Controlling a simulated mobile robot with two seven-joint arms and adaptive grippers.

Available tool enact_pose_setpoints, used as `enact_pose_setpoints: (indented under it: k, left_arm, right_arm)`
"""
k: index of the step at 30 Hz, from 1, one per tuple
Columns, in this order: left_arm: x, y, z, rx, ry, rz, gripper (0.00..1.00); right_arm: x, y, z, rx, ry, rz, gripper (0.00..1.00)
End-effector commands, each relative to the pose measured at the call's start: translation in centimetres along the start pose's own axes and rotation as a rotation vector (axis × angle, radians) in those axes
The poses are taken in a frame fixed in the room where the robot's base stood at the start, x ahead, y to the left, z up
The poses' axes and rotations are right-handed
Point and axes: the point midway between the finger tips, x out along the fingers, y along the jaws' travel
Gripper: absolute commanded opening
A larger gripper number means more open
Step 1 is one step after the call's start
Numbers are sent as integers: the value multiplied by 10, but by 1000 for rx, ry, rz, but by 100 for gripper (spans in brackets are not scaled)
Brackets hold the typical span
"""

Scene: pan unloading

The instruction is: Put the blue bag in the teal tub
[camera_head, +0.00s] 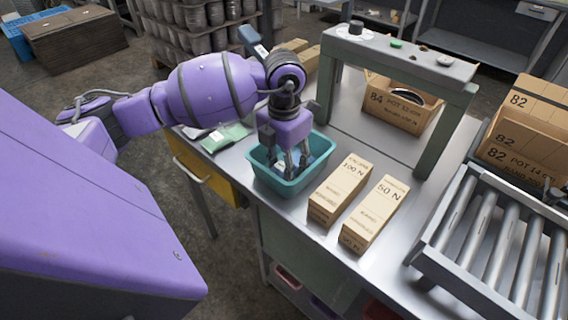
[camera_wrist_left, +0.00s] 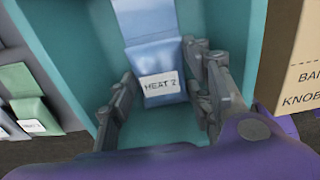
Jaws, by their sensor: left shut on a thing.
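The teal tub (camera_head: 262,178) stands on the metal bench near its front edge. My left gripper (camera_head: 292,168) points down into the tub, its fingers below the rim. In the left wrist view my left gripper (camera_wrist_left: 170,92) is shut on the blue bag (camera_wrist_left: 158,58), which carries a white label reading HEAT 2. The bag lies within the outline of the tub (camera_wrist_left: 62,30); whether it rests on the tub floor I cannot tell. In the head view the fingers mostly hide the bag. My right gripper is out of view.
Green bags (camera_head: 228,137) lie left of the tub. Two cartons, 100 N (camera_head: 340,190) and 50 N (camera_head: 375,215), stand close on its right. A grey-green raised shelf (camera_head: 400,58) stands behind, with an open carton (camera_head: 395,108) under it. A roller conveyor (camera_head: 490,240) is at the right.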

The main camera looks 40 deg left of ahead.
Motion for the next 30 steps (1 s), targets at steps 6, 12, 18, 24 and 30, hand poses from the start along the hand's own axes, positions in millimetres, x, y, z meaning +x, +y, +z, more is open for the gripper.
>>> enact_pose_setpoints:
  k: [6, 12, 18, 24, 30]
  left_arm:
    - [2, 0, 0, 0, 1, 0, 64]
    - [2, 0, 0, 0, 1, 0, 65]
    - [-4, 0, 0, 0, -2, 0, 65]
    - [-36, 0, 1, 2, -4, 2, 65]
    - [-80, 0, 1, 0, -3, 1, 65]
  right_arm:
    - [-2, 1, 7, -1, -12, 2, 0]
    - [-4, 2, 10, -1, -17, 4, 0]
    - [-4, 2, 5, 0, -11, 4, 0]
    - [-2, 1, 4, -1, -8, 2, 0]
    - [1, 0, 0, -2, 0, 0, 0]
